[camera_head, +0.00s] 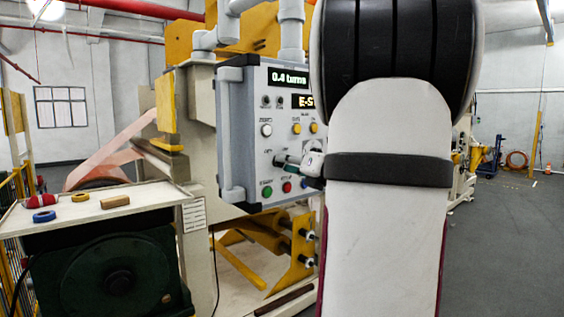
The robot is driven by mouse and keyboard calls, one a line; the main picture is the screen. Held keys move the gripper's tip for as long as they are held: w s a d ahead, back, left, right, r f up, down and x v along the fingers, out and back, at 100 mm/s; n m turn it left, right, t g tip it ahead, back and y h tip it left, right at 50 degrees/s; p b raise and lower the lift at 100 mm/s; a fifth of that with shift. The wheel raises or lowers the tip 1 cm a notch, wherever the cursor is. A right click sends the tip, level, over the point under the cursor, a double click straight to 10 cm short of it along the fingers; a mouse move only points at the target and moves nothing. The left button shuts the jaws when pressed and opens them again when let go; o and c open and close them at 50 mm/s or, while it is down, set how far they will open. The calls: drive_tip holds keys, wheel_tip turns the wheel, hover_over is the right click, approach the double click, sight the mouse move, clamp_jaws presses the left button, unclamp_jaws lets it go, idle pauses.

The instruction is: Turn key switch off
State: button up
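A grey control box (236,130) stands in the middle of the head view, with a display reading "0.4 turns" and an orange display partly hidden by my arm. Its panel carries several round knobs and buttons, including a green button (267,191) and a red button (287,187) in the lower row. My gripper (286,160) is at the panel's middle right, its dark tip close to the face near the key switch area. The key switch itself is hidden or too small to make out. I cannot tell contact or finger opening.
My white arm covers the centre right. At the left, a small table (130,199) holds a red roll (40,201), a blue ring (44,216), a yellow ring (81,197) and a wooden block (115,202). Copper foil (114,157) runs behind it.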

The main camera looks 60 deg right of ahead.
drive_tip(key=shift+w+d, duration=0.15)
drive_tip(key=shift+w, duration=0.3)
clamp_jaws()
